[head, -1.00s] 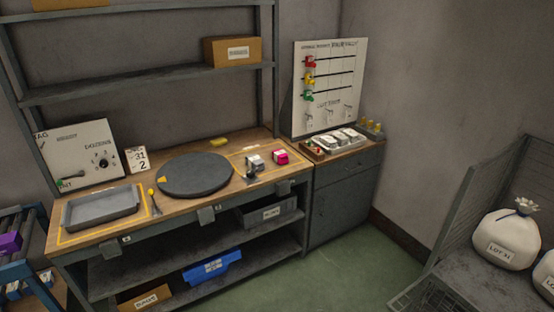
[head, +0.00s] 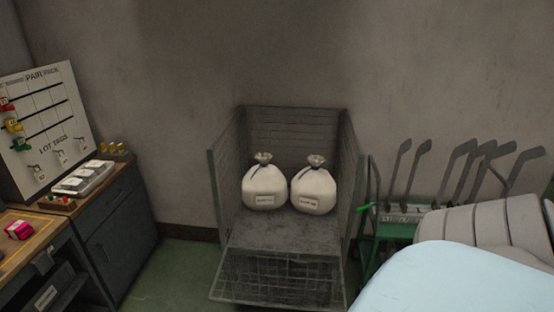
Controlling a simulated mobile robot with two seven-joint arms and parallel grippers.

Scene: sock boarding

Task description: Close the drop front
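The wire cage cart (head: 227,190) stands against the back wall in the middle of the head view. Its drop front (head: 280,280) is a mesh panel that hangs open, tilted outward and down from the front edge of the cart's floor. Two white tied sacks with labels, a left sack (head: 265,187) and a right sack (head: 313,191), sit side by side on the cart's floor behind the panel. Neither of my grippers shows in the view.
A green rack with several dark leg-shaped boards (head: 462,165) stands right of the cart. A pale blue surface (head: 450,280) fills the lower right. Green floor (head: 180,275) is clear left of the cart.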

